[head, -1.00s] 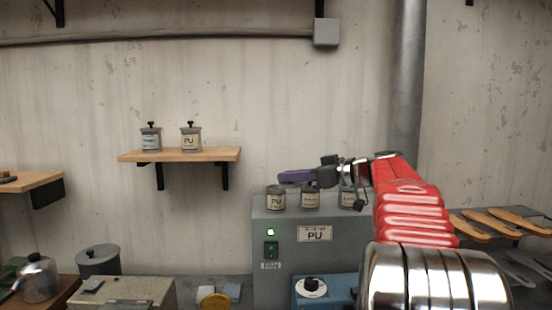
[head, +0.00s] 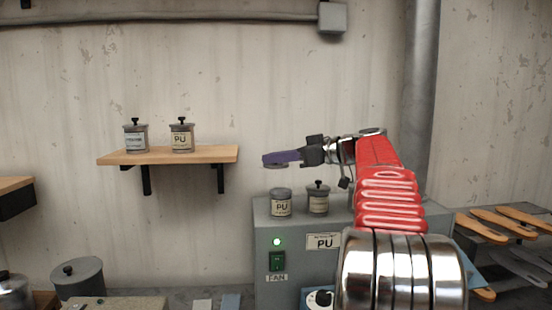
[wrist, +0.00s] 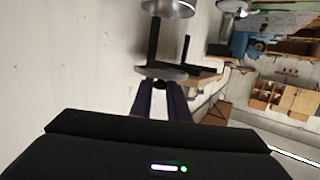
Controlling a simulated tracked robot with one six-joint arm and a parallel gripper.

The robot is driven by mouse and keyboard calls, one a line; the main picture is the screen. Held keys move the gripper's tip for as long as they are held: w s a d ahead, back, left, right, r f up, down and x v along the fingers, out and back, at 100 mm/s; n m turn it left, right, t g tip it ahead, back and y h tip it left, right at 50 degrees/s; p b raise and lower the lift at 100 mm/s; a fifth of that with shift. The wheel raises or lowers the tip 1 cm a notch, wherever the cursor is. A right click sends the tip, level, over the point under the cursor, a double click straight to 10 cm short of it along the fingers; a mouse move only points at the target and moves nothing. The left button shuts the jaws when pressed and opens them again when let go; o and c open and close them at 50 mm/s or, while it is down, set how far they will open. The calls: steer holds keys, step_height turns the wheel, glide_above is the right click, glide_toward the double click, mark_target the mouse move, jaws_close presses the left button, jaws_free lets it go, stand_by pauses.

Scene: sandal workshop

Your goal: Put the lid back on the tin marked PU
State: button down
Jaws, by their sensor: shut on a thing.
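My gripper (head: 284,157), with purple fingers, is shut on a thin grey disc-shaped lid (head: 273,165). The lid also shows at my fingertips (wrist: 155,84) in the wrist view, as a pale disc (wrist: 168,72). A grey tin marked PU (head: 281,208) stands upright on the grey cabinet, with no knob showing on top. The held lid is above this tin and apart from it, a little left of its middle in the picture. Another tin marked PU (head: 182,138) stands on the wooden wall shelf with a knobbed lid on.
A knobbed tin (head: 318,202) stands just right of the PU tin on the grey cabinet (head: 264,243). The wall shelf (head: 120,159) also holds a second knobbed tin (head: 135,139). Sandal soles (head: 485,232) lie on a rack at the right. The wall above my gripper is clear.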

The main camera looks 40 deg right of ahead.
steer(key=shift+s+d+f, duration=0.1)
steer(key=shift+s+d, duration=0.15)
steer(key=shift+d, duration=0.1)
steer(key=shift+f, duration=0.1)
steer(key=shift+f, duration=3.05)
steer(key=shift+s+d, duration=0.1)
steer(key=shift+s, duration=0.15)
steer(key=shift+f, duration=0.15)
stand_by(0.4)
steer(key=c, duration=1.6)
jaws_free()
steer(key=shift+o, duration=0.3)
steer(key=o, duration=0.4)
